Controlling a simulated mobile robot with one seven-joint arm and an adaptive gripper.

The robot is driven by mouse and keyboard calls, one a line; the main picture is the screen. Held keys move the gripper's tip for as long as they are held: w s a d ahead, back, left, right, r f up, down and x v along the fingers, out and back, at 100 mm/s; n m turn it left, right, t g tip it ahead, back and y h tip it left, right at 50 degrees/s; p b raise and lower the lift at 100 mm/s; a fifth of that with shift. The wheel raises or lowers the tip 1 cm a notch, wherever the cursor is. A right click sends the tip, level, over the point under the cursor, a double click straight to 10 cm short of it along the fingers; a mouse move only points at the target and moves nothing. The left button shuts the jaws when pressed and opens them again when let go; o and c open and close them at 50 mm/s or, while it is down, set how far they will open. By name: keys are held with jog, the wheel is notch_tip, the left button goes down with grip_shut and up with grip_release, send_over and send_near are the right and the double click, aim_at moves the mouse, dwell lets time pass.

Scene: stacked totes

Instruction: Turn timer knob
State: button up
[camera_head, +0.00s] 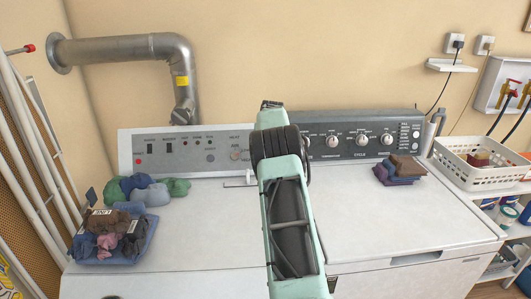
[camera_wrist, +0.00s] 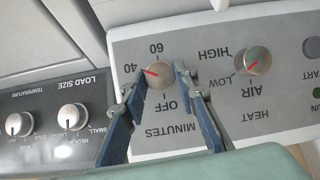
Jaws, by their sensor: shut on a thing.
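The timer knob (camera_wrist: 158,74) is a round silver knob with a red pointer mark, on the light grey panel (camera_wrist: 225,105) of the left machine. Around it are the labels 60, 40, OFF and MINUTES, seen upside down in the wrist view. Its red mark points toward the 40 side. My gripper (camera_wrist: 159,79) has one blue-grey finger on each side of the knob and is shut on it. In the head view my arm hides the knob and the fingers.
The heat knob (camera_wrist: 254,61) sits beside the timer knob on the same panel. The right machine's dark panel (camera_head: 345,130) adjoins it. A blue tray of clothes (camera_head: 84,247) and folded cloths (camera_head: 400,170) lie on the machine tops. A white basket (camera_head: 470,176) stands far right.

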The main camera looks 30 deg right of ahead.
dwell(0.3)
jog(key=o, duration=1.2)
jog(key=shift+c, duration=0.2)
jog(key=shift+r, duration=0.15)
jog(key=v, duration=1.1)
jog(key=shift+s+r, duration=0.25)
jog(key=shift+r, duration=0.05)
jog(key=shift+a, duration=0.1)
